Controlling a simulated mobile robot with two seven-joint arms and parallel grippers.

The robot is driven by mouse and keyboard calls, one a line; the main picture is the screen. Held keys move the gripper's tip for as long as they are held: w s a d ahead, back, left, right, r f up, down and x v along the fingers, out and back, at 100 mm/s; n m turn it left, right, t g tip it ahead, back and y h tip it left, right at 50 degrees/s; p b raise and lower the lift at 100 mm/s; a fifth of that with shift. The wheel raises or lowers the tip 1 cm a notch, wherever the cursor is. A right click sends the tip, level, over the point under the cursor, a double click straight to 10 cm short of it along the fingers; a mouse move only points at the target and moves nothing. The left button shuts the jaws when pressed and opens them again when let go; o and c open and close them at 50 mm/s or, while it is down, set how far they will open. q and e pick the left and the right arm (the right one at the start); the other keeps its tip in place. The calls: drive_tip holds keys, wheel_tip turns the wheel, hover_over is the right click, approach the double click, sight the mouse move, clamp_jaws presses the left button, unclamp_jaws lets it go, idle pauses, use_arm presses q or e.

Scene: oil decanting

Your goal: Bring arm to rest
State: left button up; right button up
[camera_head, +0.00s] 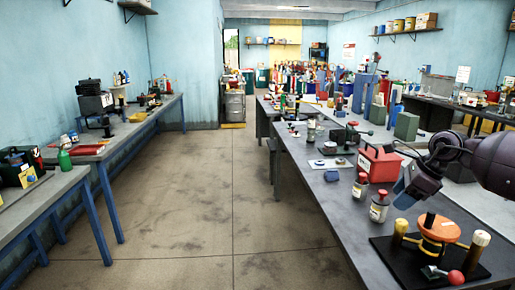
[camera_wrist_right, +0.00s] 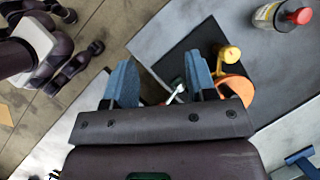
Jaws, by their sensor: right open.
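My right gripper (camera_head: 406,192) comes in from the right in the head view, above the bench and behind the orange-topped device. In the right wrist view its two blue fingers (camera_wrist_right: 158,72) stand wide apart with nothing between them. The device has an orange disc (camera_head: 438,229) with a dark upright post, yellow posts beside it and a red-knobbed lever (camera_head: 455,277), all on a black base plate (camera_head: 400,262). In the wrist view the orange disc (camera_wrist_right: 234,84) lies just beyond the right finger, partly hidden. My left gripper is not in the head view.
Two red-capped bottles (camera_head: 379,208) and a red container (camera_head: 378,164) stand on the grey bench (camera_head: 315,190) near my right gripper. A green block (camera_head: 406,126) and tools stand farther back. A cluttered side bench (camera_head: 130,130) runs along the left. The floor (camera_head: 200,205) between is clear.

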drive_tip(key=w+a+r+m+t+y, duration=0.1)
drive_tip(key=a+r+m+t+y, duration=0.2)
drive_tip(key=a, duration=0.5)
drive_tip(key=a+r+m+y, duration=0.3)
drive_tip(key=a+y, duration=0.2)
drive_tip(key=a, duration=0.4)
drive_tip(key=s+a+f+m+t+y, duration=0.25)
drive_tip(key=a+m+t, duration=0.35)
drive_tip(key=m, duration=0.6)
drive_tip(key=s+d+f+m+t+h, duration=0.1)
drive_tip(key=s+d+f+m+h, duration=0.2)
drive_tip(key=f+m, duration=0.4)
drive_tip(key=s+d+f+m+t+h, duration=0.2)
drive_tip(key=s+f+m+h, duration=0.2)
drive_tip(key=f+m, duration=0.35)
drive_tip(key=s+d+f+m+t+h, duration=0.1)
drive_tip(key=s+d+f+m+h, duration=0.2)
drive_tip(key=f+m, duration=0.45)
drive_tip(key=s+d+f+m+g+h, duration=0.2)
drive_tip(key=s+f+m, duration=0.2)
drive_tip(key=s+f, duration=0.4)
drive_tip(key=s+d+f+m+g+h, duration=0.2)
drive_tip(key=s+f, duration=0.6)
drive_tip(key=s, duration=0.7)
drive_tip(key=shift+d+f+m+g+h, duration=0.35)
drive_tip(key=shift+d+m, duration=0.25)
drive_tip(key=shift+m, duration=0.3)
drive_tip(key=shift+w, duration=0.1)
